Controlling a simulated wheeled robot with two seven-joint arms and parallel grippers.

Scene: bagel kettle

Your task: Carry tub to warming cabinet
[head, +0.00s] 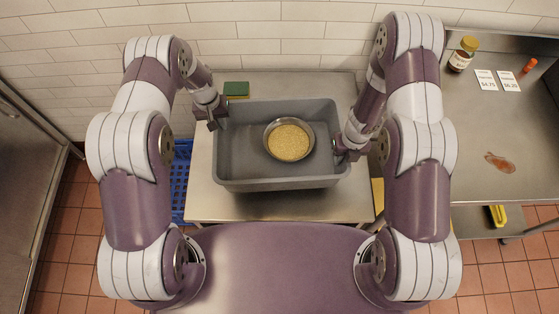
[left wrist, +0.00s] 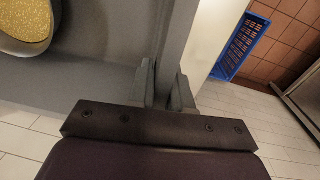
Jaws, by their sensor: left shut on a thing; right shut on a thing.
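The grey tub (head: 240,182) is over the steel table (head: 290,208) in front of me, in the middle of the head view. A round metal bowl (head: 268,150) with yellow grains sits inside it. My left gripper (head: 217,118) is shut on the tub's left wall; in the left wrist view its fingers (left wrist: 164,88) straddle the grey rim (left wrist: 176,45). My right gripper (head: 347,150) is shut on the tub's right wall. I cannot tell whether the tub touches the table. I cannot make out a warming cabinet for certain.
A green and yellow sponge (head: 236,89) lies behind the tub. A blue crate (head: 181,180) stands low at left, also in the left wrist view (left wrist: 243,45). A steel counter (head: 480,135) at right holds a jar (head: 462,56) and price cards (head: 498,80). A steel door (head: 25,165) is far left.

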